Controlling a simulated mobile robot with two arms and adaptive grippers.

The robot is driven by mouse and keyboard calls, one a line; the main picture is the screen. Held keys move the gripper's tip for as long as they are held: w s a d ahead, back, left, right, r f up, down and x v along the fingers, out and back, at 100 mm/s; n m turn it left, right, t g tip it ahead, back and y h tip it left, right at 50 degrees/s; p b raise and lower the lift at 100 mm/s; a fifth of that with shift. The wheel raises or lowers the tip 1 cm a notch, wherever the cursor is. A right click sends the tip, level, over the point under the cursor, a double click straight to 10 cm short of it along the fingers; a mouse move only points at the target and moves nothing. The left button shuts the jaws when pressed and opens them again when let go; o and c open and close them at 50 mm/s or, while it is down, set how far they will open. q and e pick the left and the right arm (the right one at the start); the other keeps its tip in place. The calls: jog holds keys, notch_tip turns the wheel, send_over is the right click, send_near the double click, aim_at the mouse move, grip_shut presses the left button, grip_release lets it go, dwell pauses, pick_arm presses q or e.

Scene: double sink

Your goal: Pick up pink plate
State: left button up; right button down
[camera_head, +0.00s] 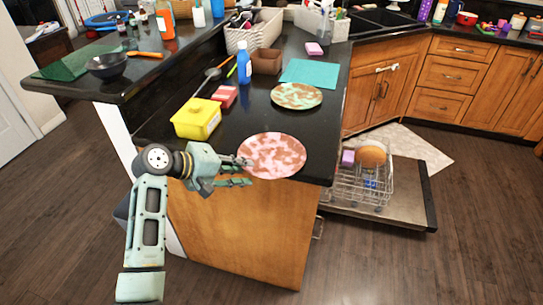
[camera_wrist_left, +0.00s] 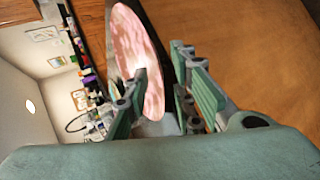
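The pink plate (camera_head: 275,155), mottled pink and brown, lies flat at the front edge of the black counter and seems to overhang it slightly. My left gripper (camera_head: 247,171) is at the plate's near left rim. One finger overlaps the rim in the head view, and the other is lower, in front of the counter edge. In the left wrist view, the fingers of my left gripper (camera_wrist_left: 160,65) are apart, with the rim of the pink plate (camera_wrist_left: 135,50) reaching into the gap. Contact cannot be told. My right gripper is not in view.
A green-brown plate (camera_head: 296,96) and a teal mat (camera_head: 310,74) lie behind. An open dishwasher rack (camera_head: 358,190) is at the right, below the counter.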

pick_arm(q)
grip_shut()
jog(key=shift+r, duration=0.1)
dwell(0.5)
